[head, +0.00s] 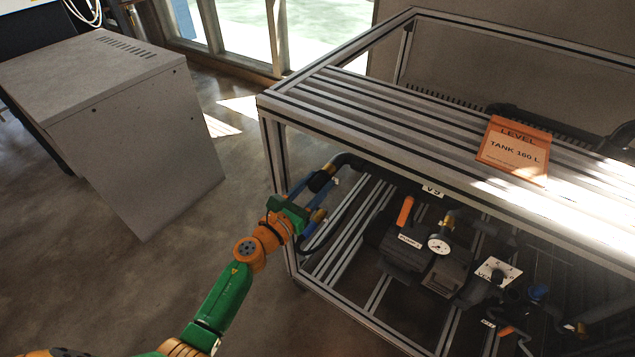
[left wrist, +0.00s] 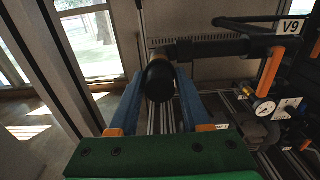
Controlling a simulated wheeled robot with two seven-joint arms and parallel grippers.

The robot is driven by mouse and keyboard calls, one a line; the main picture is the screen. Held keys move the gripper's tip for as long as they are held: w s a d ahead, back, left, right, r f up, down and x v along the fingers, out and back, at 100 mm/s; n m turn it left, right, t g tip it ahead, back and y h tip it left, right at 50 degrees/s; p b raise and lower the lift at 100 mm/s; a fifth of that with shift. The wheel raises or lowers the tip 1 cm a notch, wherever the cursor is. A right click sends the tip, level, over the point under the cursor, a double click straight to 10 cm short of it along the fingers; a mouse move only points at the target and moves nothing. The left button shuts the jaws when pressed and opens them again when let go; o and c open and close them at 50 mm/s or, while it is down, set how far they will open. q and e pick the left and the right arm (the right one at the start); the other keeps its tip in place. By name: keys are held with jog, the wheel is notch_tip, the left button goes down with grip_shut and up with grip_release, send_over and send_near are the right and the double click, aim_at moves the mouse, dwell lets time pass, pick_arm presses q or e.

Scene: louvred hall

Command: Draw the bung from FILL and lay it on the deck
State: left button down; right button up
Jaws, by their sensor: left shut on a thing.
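I cannot tell whether the bung is still seated. No FILL label is readable. The deck (head: 375,118), a slatted metal top, lies above and to the right of the gripper. My right gripper is not in view.
An orange-framed LEVEL card (head: 514,151) stands on the deck. Below are a V9 label (head: 433,191), an orange handle (head: 405,212), a gauge (head: 439,243) and a pump. A grey cabinet (head: 135,140) stands left. The deck's left part is clear.

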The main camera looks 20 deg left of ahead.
aim_at(313, 188)
pick_arm(q)
jog(key=shift+s+f, duration=0.1)
jog(key=shift+s, duration=0.05)
jog(key=shift+v, duration=3.35)
